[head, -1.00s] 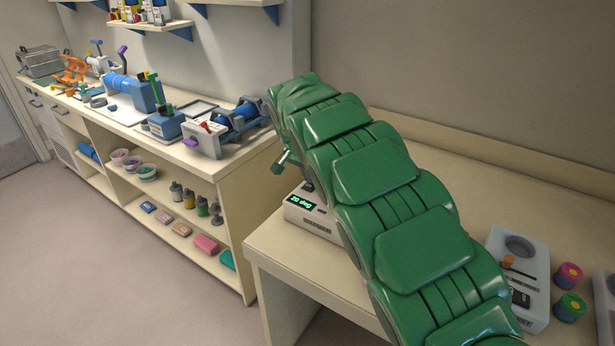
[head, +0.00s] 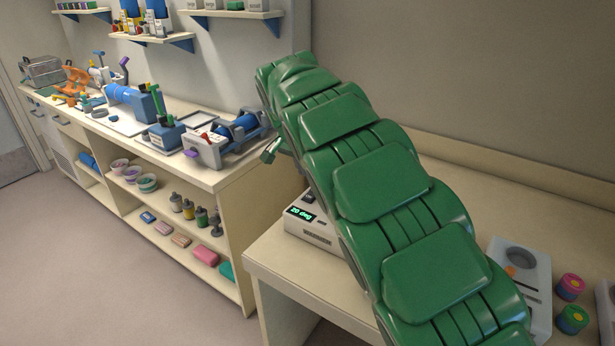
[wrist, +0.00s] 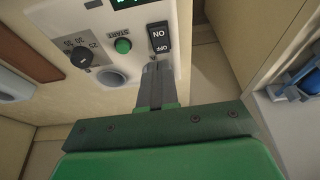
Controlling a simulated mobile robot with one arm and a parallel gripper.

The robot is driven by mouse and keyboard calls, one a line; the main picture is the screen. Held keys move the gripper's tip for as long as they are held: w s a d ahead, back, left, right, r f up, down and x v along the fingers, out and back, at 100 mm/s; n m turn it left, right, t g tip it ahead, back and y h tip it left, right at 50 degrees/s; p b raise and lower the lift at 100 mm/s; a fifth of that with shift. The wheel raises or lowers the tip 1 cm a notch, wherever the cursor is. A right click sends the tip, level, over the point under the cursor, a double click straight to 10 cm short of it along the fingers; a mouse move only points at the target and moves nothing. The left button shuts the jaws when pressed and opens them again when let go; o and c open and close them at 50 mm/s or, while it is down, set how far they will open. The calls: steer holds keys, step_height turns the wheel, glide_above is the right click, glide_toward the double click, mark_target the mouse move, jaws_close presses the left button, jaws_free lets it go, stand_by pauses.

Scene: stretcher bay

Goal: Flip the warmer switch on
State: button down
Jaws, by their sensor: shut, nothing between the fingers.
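The warmer is a pale box (head: 312,228) on the bench, with a lit green "20 deg" display (head: 301,213). My green arm covers part of it in the head view. In the wrist view its panel (wrist: 105,22) fills the upper left. A dark rocker switch (wrist: 158,40) marked "ON" sits there, right of a green START button (wrist: 123,45) and a dark dial (wrist: 80,57). My gripper (wrist: 152,68) is shut and empty, its tips at the lower edge of the switch. I cannot tell whether they touch it or which way the rocker is tipped.
Another pale device (head: 520,265) stands on the bench at right, beside two coloured round containers (head: 571,287). A long counter (head: 190,168) with tools and open shelves stands at left. The floor (head: 80,265) in front of it is clear.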

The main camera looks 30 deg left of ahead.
steer(key=v, duration=0.2)
steer(key=s+v, duration=0.1)
steer(key=v, duration=0.2)
steer(key=shift+s, duration=0.15)
